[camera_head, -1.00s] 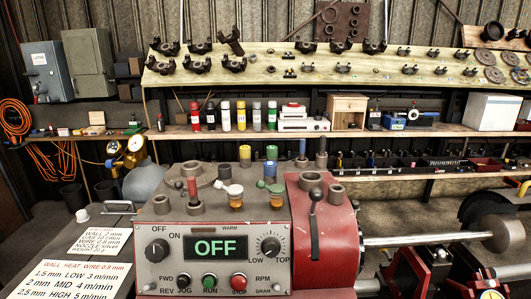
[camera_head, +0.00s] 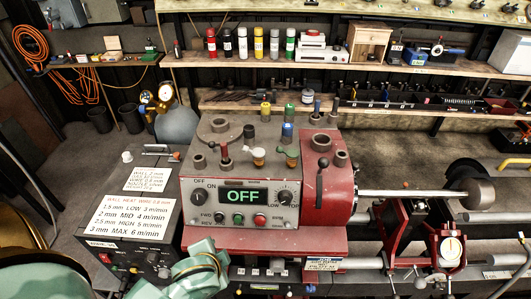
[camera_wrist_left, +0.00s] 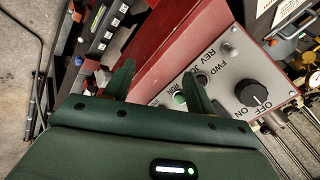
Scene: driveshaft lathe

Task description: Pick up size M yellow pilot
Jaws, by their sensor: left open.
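A yellow-topped cylinder (camera_head: 266,110), which looks like the yellow pilot, stands upright at the back of the lathe headstock's top. Its size mark cannot be read. Green-topped (camera_head: 289,110) and blue-topped (camera_head: 287,131) cylinders stand near it. Part of my green left arm shows at the bottom of the head view. In the left wrist view my left gripper (camera_wrist_left: 158,85) is open, its two fingers apart with nothing seen between them. It is low at the front of the lathe, by the control panel (camera_wrist_left: 222,75), away from the yellow cylinder. My right gripper is not in view.
A welder box (camera_head: 150,230) with signs stands left. Shelves with bottles line the back.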

